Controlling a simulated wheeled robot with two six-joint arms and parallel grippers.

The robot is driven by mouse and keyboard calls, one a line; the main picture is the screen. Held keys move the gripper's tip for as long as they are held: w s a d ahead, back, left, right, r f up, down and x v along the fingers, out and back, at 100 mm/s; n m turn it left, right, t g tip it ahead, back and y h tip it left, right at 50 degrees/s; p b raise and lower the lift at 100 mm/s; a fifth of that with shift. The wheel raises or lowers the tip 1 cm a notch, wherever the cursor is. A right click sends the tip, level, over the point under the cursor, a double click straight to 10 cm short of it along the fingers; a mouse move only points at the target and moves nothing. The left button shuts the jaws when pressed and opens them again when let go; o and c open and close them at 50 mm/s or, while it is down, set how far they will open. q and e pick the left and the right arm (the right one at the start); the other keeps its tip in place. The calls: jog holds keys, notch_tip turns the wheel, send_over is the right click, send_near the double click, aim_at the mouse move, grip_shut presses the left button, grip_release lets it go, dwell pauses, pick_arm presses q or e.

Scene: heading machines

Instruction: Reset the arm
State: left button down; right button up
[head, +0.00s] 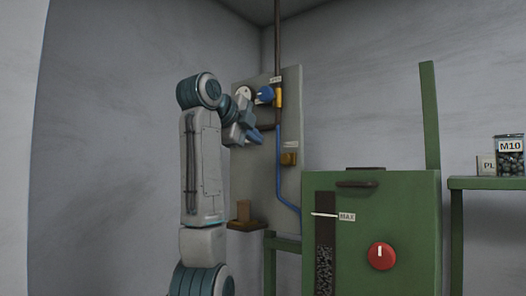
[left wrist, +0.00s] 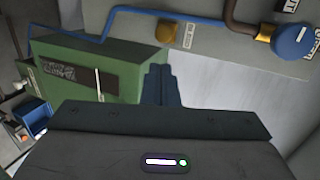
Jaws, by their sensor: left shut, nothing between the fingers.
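My left arm rises at the left of the head view. My left gripper (head: 255,136) is at its upper end, in front of the grey wall panel, just below the blue round knob (head: 265,94). The left gripper also shows in the left wrist view (left wrist: 160,72), with its fingers together and nothing between them. In that view the blue knob (left wrist: 293,40) is at the upper right, apart from the fingers. My right gripper is in neither view.
A green machine (head: 350,235) with a red knob (head: 381,256) and a "MAX" label stands right of the arm. A blue hose (head: 281,170) runs down the panel (head: 292,120). A green shelf (head: 487,183) at the right holds a jar marked "M10" (head: 509,158).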

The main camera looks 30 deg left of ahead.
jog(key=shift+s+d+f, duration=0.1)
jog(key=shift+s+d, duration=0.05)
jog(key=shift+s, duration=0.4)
